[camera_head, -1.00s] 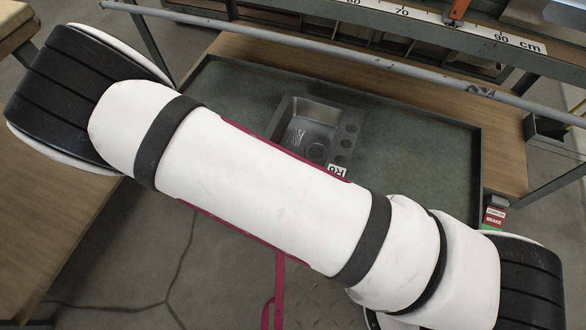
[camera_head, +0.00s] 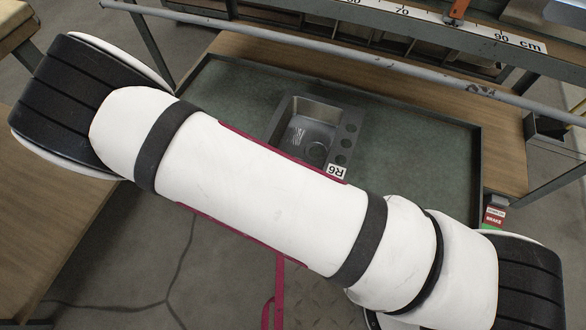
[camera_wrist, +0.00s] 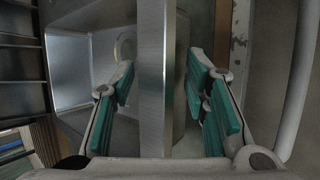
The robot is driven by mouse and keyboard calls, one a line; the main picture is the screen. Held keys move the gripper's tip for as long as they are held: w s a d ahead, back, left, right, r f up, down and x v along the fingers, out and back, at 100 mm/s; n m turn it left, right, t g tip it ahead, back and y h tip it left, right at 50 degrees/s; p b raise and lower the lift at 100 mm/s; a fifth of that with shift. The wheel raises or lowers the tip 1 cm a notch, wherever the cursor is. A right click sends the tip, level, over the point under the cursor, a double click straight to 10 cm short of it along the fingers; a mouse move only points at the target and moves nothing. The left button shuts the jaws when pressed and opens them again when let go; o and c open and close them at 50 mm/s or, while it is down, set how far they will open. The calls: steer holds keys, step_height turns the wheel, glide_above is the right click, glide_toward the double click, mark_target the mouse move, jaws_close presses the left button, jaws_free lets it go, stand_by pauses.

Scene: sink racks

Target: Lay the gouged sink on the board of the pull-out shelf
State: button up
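A steel sink (camera_head: 312,108) lies bowl-up on the green board (camera_head: 420,160) of the dark-rimmed shelf in the head view. White scratch-like marks show in its bowl, holes run down its right side, and it carries an R6 label (camera_head: 336,171). My arm covers its near left part. My gripper (camera_wrist: 163,80) shows in the wrist view, with teal pads apart on either side of a vertical metal strip (camera_wrist: 152,60). Gaps show between pads and strip. Steel bowl-like surfaces (camera_wrist: 75,70) lie behind it; I cannot tell which sink they belong to. My gripper is hidden in the head view.
A grey rail (camera_head: 300,50) and a ruler beam (camera_head: 430,22) cross above the shelf's back. A wooden surface (camera_head: 60,220) stands at left, and a small red-green box (camera_head: 494,216) at right. The board's right part is clear. Dark slats (camera_wrist: 20,70) show left in the wrist view.

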steer(key=shift+a, duration=0.1)
steer(key=v, duration=1.2)
stand_by(0.5)
